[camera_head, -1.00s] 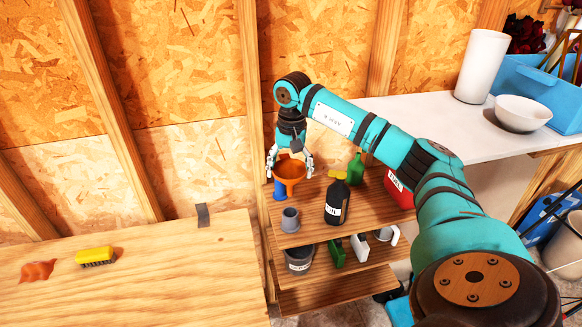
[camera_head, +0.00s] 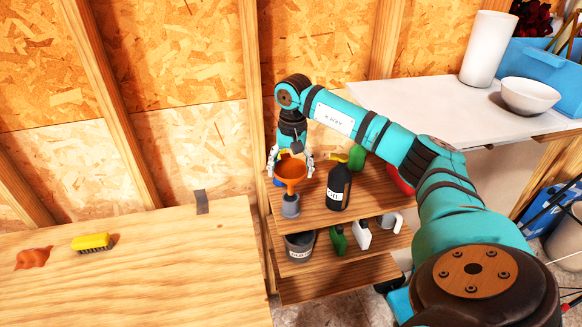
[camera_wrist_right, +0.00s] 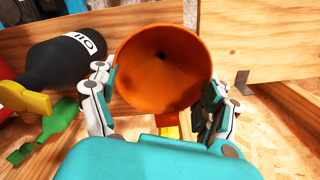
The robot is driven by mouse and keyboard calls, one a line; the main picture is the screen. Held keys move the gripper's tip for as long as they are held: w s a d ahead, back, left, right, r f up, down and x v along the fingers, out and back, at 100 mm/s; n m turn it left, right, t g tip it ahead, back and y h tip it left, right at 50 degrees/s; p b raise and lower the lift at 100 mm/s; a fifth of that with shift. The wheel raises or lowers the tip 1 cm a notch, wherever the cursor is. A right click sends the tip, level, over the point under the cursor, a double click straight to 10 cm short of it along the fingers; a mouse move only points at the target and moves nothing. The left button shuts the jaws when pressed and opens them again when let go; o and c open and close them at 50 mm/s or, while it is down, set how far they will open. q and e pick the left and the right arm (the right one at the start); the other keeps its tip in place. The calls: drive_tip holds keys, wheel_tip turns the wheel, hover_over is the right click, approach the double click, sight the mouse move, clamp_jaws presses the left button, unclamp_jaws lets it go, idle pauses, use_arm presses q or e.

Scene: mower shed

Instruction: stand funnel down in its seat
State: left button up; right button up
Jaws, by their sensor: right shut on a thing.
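The orange funnel (camera_head: 291,171) is upright, wide mouth up and spout down. My right gripper (camera_head: 290,163) is shut on it, with a finger on each side of the cone. The grey cup-like seat (camera_head: 290,207) stands on the top shelf directly below the spout. The spout's lower end meets the seat's top in the head view; I cannot tell whether it is inside or just above. In the right wrist view I look into the funnel (camera_wrist_right: 162,65) between the fingers; the seat is hidden there. My left gripper is not in view.
A black oil bottle (camera_head: 339,187) stands close to the right of the seat, with a green bottle (camera_head: 357,156) behind it. The wooden shelf (camera_head: 320,214) has a lower level with containers. A workbench (camera_head: 150,265) with a yellow brush (camera_head: 91,242) lies left.

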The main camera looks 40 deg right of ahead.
sight(291, 185)
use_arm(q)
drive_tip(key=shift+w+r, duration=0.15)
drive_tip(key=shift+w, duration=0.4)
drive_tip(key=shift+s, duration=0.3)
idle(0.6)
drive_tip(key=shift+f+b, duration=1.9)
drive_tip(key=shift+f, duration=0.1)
use_arm(e)
drive_tip(key=shift+f, duration=3.05)
drive_tip(key=o, duration=0.9)
drive_tip(key=shift+o, duration=0.2)
drive_tip(key=shift+r, duration=0.1)
wheel_tip(291, 185, up, 12)
drive_tip(key=shift+s+f, duration=0.1)
drive_tip(key=shift+s, duration=0.05)
drive_tip(key=shift+d, duration=0.1)
